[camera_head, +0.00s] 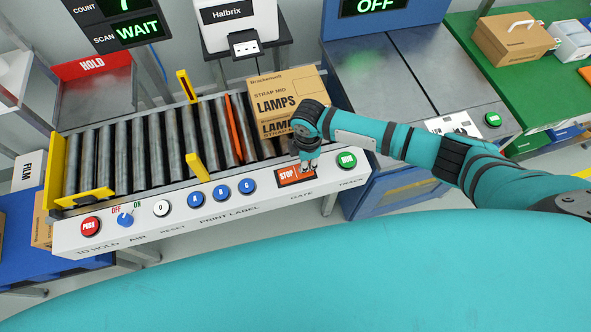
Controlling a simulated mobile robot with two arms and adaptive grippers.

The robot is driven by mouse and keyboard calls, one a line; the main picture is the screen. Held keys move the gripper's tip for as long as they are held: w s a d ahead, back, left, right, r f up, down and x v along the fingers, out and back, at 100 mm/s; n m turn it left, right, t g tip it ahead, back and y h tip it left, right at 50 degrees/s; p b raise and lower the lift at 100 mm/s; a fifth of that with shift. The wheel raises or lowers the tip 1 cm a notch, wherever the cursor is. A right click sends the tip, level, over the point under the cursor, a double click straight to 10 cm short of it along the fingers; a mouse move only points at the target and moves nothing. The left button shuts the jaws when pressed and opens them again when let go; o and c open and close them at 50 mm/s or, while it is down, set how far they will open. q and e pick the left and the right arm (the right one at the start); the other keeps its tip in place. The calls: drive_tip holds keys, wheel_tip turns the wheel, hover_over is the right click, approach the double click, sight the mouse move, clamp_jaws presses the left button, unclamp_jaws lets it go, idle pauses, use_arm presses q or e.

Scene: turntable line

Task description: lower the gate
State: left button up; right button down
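The gate control is an orange-red rocker switch (290,175) marked STOP, above the label GATE on the front panel. An orange-red bar (235,128), which looks like the gate, lies across the conveyor just left of the cardboard box (288,100) marked LAMPS. How far the bar stands up is hard to tell. My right gripper (309,164) points down at the right end of the switch and hides part of it. Its fingertips look close together, but whether they are shut or touch the switch is unclear. My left gripper is not in view.
The panel (200,218) also carries a red PUSH button (90,225), a blue AIR knob (125,219), several round buttons and a green TRACK button (346,160). Yellow posts (186,86) flank the rollers. A printer (237,27) stands behind. A display reads WAIT.

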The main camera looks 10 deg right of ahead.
drive_tip(key=shift+f+b, duration=0.45)
drive_tip(key=shift+f, duration=0.3)
drive_tip(key=shift+r, duration=0.15)
wheel_tip(320, 180, up, 7)
drive_tip(key=p, duration=0.7)
idle(0.5)
